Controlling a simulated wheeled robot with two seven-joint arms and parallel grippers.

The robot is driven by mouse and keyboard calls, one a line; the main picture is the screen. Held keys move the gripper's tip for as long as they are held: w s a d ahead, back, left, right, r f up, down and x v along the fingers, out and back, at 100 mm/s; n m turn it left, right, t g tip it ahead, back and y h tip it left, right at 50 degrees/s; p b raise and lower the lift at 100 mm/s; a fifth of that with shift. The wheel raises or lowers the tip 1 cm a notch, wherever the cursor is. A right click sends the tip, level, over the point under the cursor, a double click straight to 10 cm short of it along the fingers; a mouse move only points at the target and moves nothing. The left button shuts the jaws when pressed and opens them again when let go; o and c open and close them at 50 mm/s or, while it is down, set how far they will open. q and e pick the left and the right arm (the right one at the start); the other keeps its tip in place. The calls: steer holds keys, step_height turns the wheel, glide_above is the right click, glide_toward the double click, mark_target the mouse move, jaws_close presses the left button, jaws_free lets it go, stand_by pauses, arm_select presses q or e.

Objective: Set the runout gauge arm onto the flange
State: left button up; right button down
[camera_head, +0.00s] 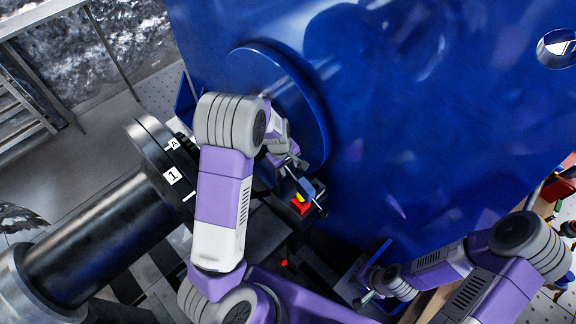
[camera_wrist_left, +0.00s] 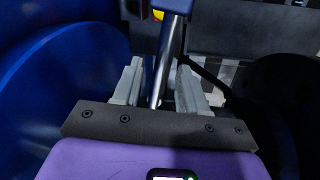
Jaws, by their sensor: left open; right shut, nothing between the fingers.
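My right gripper (camera_head: 366,294) is shut and empty, low in the head view.
A large blue motor housing (camera_head: 430,110) with a round blue disc (camera_head: 262,62) fills the back. A black shaft (camera_head: 100,235) runs to the lower left from the flange. A metal railing (camera_head: 110,55) stands at upper left. Tiled floor shows at left.

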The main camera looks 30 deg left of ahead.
arm_select(q)
steer(key=shift+f, duration=0.25)
steer(key=shift+s, duration=0.1)
jaws_close()
steer(key=shift+d, duration=0.1)
